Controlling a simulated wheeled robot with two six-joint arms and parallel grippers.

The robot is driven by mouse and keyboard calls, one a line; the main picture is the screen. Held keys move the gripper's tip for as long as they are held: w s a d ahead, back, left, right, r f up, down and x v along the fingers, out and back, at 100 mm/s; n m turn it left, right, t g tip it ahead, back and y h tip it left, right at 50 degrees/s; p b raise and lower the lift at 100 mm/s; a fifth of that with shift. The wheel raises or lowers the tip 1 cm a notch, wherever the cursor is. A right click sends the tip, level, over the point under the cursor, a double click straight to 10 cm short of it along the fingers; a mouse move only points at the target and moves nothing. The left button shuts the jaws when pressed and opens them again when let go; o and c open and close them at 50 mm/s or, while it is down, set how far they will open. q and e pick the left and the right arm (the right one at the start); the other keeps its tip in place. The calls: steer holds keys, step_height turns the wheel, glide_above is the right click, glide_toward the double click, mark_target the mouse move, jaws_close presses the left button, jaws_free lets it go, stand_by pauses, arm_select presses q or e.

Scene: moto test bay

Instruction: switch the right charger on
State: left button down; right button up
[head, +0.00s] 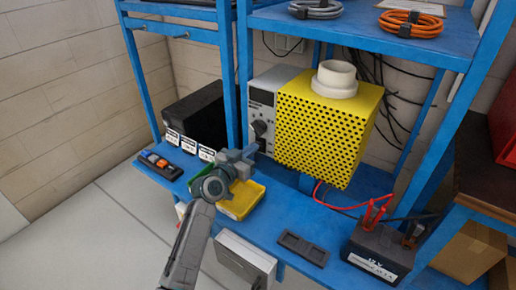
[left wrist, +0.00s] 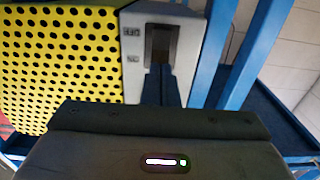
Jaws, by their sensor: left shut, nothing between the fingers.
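A grey unit with a dark knob (head: 262,106) stands on the blue bench, against the left side of a yellow perforated box (head: 325,125). I cannot tell for sure that this unit is the right charger. In the left wrist view its grey face (left wrist: 132,65) carries small labels and a dark recessed switch area (left wrist: 160,42). My left gripper (head: 249,153) is shut and empty, low in front of the unit. In the left wrist view its fingertips (left wrist: 161,70) overlap the lower end of the dark area; I cannot tell whether they touch. My right gripper is out of view.
A black box (head: 200,112) with white labels stands to the left. A yellow tray (head: 241,200) lies below my left gripper. A battery (head: 377,256) with a red clamp stands at the right. Blue posts (head: 228,70) and an upper shelf (head: 365,40) frame the bench.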

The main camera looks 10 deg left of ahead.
arm_select(q)
steer(key=shift+w+d, duration=0.25)
steer(key=shift+w, duration=0.25)
steer(key=shift+w+d+r+b, duration=0.1)
steer(key=shift+w+b, duration=0.15)
steer(key=shift+b, duration=0.1)
steer(key=shift+r, duration=0.15)
steer(key=p+v, duration=0.1)
steer(key=v, duration=0.8)
stand_by(0.6)
steer(key=shift+f, duration=0.25)
